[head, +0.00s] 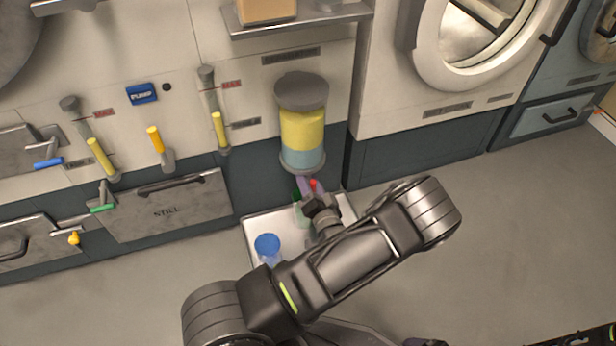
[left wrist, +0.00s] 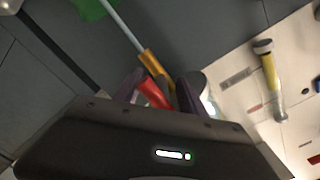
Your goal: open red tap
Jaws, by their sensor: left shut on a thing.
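The red tap (head: 313,184) shows as a small red spot below the glass vessel (head: 302,130) in the head view. This vessel holds a yellow layer above a blue one. My left gripper (head: 312,194) is at the tap, under the vessel. In the left wrist view the red handle (left wrist: 152,92) lies between the two dark fingers of the left gripper (left wrist: 162,92), which is shut on it. A brass-coloured fitting (left wrist: 150,62) adjoins the handle. Much of the tap is hidden by the gripper. My right gripper is not in view.
A white tray (head: 252,232) on the floor holds a blue-capped bottle (head: 267,243) and a green-capped bottle (head: 301,210), close beside my left arm. Sight tubes and a yellow-handled valve (head: 156,142) line the wall at left.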

